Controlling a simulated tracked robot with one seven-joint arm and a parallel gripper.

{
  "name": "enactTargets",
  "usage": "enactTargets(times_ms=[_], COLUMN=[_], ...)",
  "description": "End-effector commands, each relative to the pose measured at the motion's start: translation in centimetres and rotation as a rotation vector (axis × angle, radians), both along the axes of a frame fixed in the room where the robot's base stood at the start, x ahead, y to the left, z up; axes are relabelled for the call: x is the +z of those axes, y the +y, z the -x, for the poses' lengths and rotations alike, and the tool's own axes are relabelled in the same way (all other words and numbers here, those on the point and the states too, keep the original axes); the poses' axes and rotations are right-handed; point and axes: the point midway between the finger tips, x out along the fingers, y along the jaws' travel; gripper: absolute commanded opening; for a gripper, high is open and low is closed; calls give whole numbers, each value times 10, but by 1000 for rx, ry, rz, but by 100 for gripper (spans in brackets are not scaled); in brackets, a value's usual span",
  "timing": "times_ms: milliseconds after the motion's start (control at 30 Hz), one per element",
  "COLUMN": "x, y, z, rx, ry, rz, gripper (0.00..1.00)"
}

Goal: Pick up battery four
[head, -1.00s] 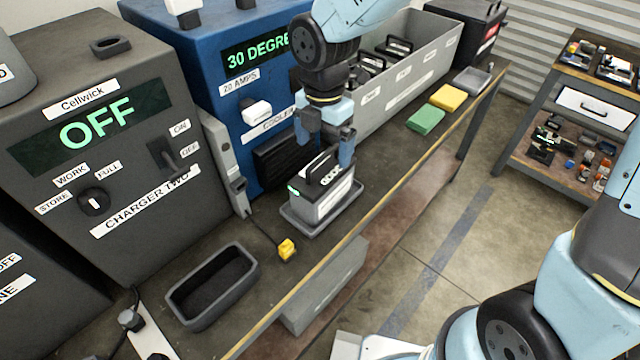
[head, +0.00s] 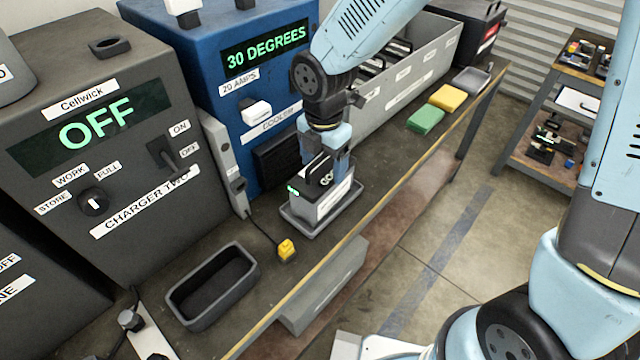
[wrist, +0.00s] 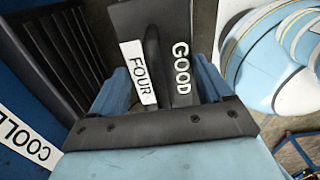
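Battery four (head: 324,193) is a grey and black block with a black top handle, standing upright in a shallow grey tray (head: 292,220) on the bench. In the wrist view its top (wrist: 190,50) carries the labels FOUR and GOOD beside the handle. My gripper (head: 326,172) points down over the battery. Its blue fingers sit on either side of the handle, at about handle height. In the wrist view the fingers are spread apart with the handle between them, and a gap shows on both sides. Whether the fingertips touch the battery is hidden.
The blue cooler (head: 215,75), reading 30 DEGREES, stands close behind the tray. Charger two (head: 95,130), reading OFF, is at left. An empty dark bin (head: 212,285) and a yellow plug (head: 286,249) lie in front. A long grey battery box (head: 415,75) is behind at right.

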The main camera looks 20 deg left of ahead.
Motion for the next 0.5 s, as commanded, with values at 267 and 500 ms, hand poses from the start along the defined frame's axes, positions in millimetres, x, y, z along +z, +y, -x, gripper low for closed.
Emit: enactTargets(times_ms=[267, 500], x=[0, 0], y=[1, 1], z=[0, 0], rx=[1, 1], ry=[0, -1], rz=[-1, -2], gripper=[51, 28])
